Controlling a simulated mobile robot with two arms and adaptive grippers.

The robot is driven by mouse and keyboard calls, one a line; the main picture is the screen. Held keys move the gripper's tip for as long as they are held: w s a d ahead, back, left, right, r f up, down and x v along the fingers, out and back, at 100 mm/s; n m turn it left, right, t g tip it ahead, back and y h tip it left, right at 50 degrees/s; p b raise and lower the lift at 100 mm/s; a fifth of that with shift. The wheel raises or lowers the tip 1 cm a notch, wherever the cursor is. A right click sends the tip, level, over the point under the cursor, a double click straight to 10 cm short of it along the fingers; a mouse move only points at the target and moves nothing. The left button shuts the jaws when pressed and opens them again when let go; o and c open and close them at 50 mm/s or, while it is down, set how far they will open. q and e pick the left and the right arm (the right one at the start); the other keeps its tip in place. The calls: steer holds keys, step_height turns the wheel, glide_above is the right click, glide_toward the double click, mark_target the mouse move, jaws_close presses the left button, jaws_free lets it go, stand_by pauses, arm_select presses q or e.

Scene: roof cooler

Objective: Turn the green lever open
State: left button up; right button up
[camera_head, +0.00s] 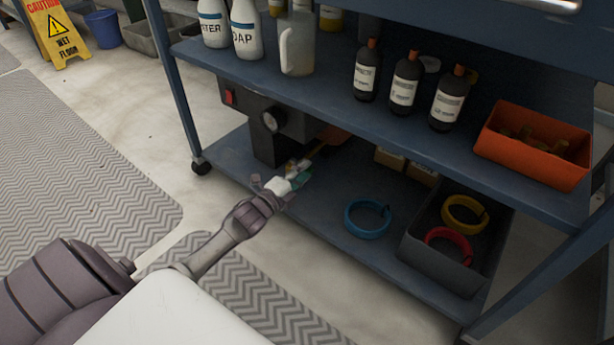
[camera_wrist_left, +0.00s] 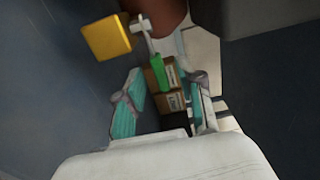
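The green lever (camera_wrist_left: 161,72) shows in the left wrist view, hanging from a pale metal fitting (camera_wrist_left: 143,28). A yellow tag-like piece (camera_wrist_left: 107,38) is on the left of that fitting. My left gripper (camera_wrist_left: 163,88) is open, its two teal-padded fingers apart on either side of the lever's lower end. I cannot tell whether either finger touches it. In the head view my left gripper (camera_head: 284,184) is at the lower shelf, just below the machine with a gauge (camera_head: 272,120). There I cannot separate the green lever from the gripper. My right gripper is not in view.
On the lower shelf are a blue ring (camera_head: 367,219), a dark tray (camera_head: 445,262) with yellow and red rings, and small cardboard boxes (camera_head: 390,158). Bare shelf lies between the gripper and the blue ring.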

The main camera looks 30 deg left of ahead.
arm_select(q)
steer(key=shift+w+b, duration=0.35)
steer(key=shift+w, duration=0.65)
steer(key=shift+d, duration=0.1)
jaws_close()
